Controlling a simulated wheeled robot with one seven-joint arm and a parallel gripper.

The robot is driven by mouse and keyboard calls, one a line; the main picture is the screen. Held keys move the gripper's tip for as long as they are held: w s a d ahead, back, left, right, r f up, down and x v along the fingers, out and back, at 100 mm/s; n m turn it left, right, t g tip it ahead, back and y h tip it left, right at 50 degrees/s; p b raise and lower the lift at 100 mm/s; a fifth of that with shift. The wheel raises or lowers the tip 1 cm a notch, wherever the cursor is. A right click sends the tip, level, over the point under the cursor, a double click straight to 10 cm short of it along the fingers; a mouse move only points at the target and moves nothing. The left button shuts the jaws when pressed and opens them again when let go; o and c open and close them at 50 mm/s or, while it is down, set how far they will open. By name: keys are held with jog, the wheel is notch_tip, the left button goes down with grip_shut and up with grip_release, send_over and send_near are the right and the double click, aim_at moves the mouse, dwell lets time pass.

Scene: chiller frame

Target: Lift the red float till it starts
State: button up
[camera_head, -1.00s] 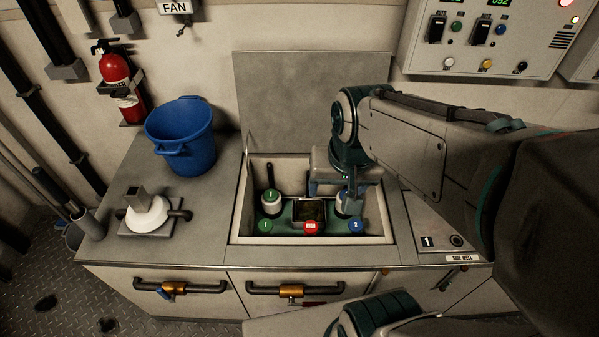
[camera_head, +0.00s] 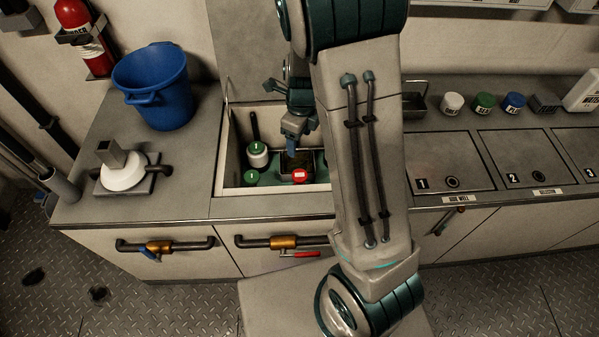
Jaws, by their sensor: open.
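The red float (camera_head: 299,176) shows as a red cap with a white label at the front of the open well (camera_head: 222,160) in the counter. My gripper (camera_head: 291,146) points down into the well, just above and behind the red float and apart from it. It is open, and I see nothing held in it. A green float (camera_head: 251,177) sits to the left of the red one. My arm hides the right part of the well, where a blue float stood.
A dark square opening (camera_head: 296,161) lies behind the red float. The raised lid is behind the well. A blue bucket (camera_head: 156,88) and white fitting (camera_head: 122,170) stand on the left counter.

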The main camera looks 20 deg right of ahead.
notch_tip(320, 180, down, 3)
jog(key=w+m, duration=0.1)
jog(key=m, duration=0.2)
jog(key=b, duration=0.3)
send_near(300, 175)
notch_tip(300, 175, down, 8)
jog(key=shift+w+a, duration=0.15)
jog(key=shift+w, duration=0.05)
jog(key=c, duration=1.4)
notch_tip(300, 175, up, 5)
jog(key=p, duration=0.3)
jog(key=shift+r+p, duration=0.1)
jog(key=shift+p, duration=0.25)
